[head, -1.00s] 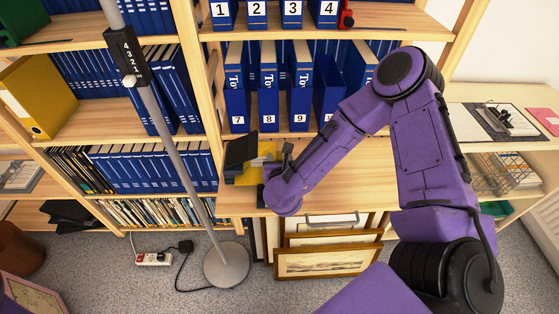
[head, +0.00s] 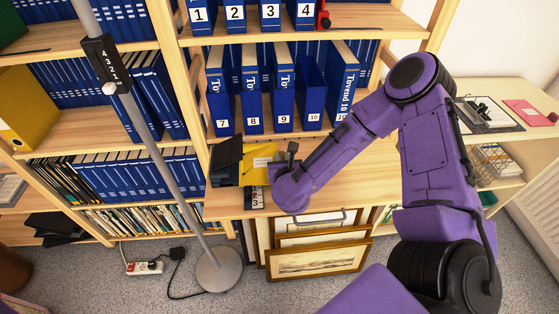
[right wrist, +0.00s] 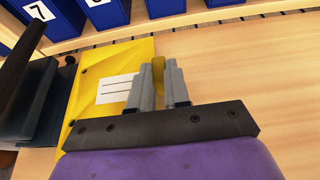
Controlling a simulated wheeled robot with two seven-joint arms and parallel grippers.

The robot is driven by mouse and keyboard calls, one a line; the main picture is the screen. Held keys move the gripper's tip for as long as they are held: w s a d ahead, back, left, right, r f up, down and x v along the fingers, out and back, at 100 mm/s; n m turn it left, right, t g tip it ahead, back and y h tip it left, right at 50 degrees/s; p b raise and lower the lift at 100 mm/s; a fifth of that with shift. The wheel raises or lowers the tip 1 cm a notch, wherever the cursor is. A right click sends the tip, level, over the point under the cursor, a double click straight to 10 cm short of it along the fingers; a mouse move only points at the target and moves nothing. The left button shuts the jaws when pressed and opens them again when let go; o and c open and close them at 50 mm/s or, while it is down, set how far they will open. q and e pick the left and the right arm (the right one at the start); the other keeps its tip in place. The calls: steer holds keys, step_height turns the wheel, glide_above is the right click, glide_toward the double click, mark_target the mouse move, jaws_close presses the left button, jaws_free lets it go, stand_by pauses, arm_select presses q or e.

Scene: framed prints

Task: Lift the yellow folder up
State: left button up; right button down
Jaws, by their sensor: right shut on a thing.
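The yellow folder (head: 260,160) is at the edge of the wooden desk shelf, its face with a white label showing. It also shows in the right wrist view (right wrist: 100,68), left of the fingers. My right gripper (head: 285,163) is at the folder's right side. In the right wrist view, the gripper's grey fingers (right wrist: 165,84) are shut on the folder's right edge, with a yellow strip between them. Whether the folder's lower edge touches the surface is hidden by my gripper. My left gripper is not in view.
A dark holder (head: 227,162) stands just left of the folder. Blue binders (head: 252,95) stand on the shelf behind. A grey pole (head: 160,150) rises at the left. Framed prints (head: 318,260) lean below. The desk (head: 365,165) right of the gripper is clear.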

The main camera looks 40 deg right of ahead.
steer(key=shift+s+d, duration=0.1)
steer(key=shift+d, duration=0.1)
steer(key=c, duration=1)
jaws_free()
steer(key=b+v, duration=0.1)
steer(key=v, duration=0.5)
steer(key=shift+s+a, duration=0.3)
steer(key=v, duration=0.1)
steer(key=p+v, duration=0.1)
steer(key=v, duration=0.1)
steer(key=shift+w+d+r, duration=0.1)
steer(key=shift+r, duration=0.2)
steer(key=shift+s+a+p, duration=0.2)
steer(key=shift+s+p, duration=0.1)
steer(key=shift+s, duration=0.05)
